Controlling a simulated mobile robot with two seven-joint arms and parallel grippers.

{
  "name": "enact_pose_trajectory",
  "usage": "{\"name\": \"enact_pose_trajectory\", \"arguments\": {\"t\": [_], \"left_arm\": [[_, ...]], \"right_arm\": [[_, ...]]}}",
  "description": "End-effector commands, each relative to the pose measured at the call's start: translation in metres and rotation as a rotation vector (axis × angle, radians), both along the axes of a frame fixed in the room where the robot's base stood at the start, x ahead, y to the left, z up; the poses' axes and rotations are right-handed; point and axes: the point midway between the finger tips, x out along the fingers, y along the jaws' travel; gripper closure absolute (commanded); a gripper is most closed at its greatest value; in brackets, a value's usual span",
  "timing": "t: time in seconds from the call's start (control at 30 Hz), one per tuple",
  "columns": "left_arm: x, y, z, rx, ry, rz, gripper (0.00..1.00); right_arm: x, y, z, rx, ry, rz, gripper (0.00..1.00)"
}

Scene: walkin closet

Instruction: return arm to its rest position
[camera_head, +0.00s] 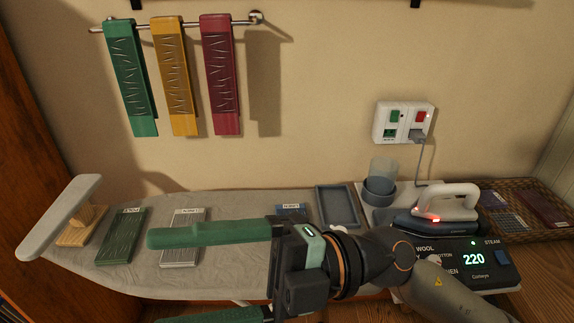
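My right arm (385,258) comes in from the lower right and reaches left across the front of the ironing board (250,262). My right gripper (160,282) has two long green fingers, spread wide apart with nothing seen between them. The upper finger passes in front of the board, and the lower finger is partly cut off by the bottom edge. The palm hides part of the board and part of a blue labelled piece behind it. My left gripper is not in view.
Green (122,236) and grey (183,240) labelled pieces and a blue-grey tray (338,206) lie on the board. An iron (445,207) stands at the right behind a panel (470,262) reading 220. A woven basket (520,208) is far right. Three coloured pieces hang on a wall rail (188,23).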

Motion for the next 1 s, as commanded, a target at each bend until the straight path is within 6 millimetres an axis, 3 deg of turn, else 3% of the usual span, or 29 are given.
{"name": "enact_pose_trajectory", "arguments": {"t": [0.1, 0.2, 0.27, 0.37, 0.47, 0.53, 0.67, 0.8, 0.9, 1.0], "left_arm": [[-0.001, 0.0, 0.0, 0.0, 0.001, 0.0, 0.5], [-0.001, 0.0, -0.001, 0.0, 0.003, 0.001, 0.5], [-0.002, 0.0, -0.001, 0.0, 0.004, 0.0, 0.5], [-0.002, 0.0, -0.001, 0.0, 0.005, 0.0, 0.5], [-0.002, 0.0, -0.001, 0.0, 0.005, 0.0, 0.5], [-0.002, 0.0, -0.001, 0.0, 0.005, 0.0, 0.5], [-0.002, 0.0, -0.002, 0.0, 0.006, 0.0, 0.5], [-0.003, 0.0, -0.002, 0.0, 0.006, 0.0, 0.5], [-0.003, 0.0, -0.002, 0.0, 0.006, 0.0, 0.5], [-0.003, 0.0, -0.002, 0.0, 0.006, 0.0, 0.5]], "right_arm": [[0.039, -0.02, 0.039, 0.268, 0.193, -0.186, 0.0], [0.083, -0.05, 0.051, 0.439, 0.362, -0.381, 0.0], [0.111, -0.072, 0.047, 0.515, 0.47, -0.511, 0.0], [0.154, -0.113, 0.021, 0.594, 0.658, -0.743, 0.0], [0.187, -0.155, -0.026, 0.611, 0.857, -0.985, 0.0], [0.199, -0.184, -0.07, 0.585, 0.999, -1.154, 0.0], [0.195, -0.228, -0.159, 0.455, 1.256, -1.433, 0.0], [0.156, -0.262, -0.249, 0.224, 1.511, -1.666, 0.0], [0.12, -0.277, -0.295, 0.053, 1.654, -1.765, 0.0], [0.087, -0.285, -0.326, -0.101, 1.76, -1.823, 0.0]]}}
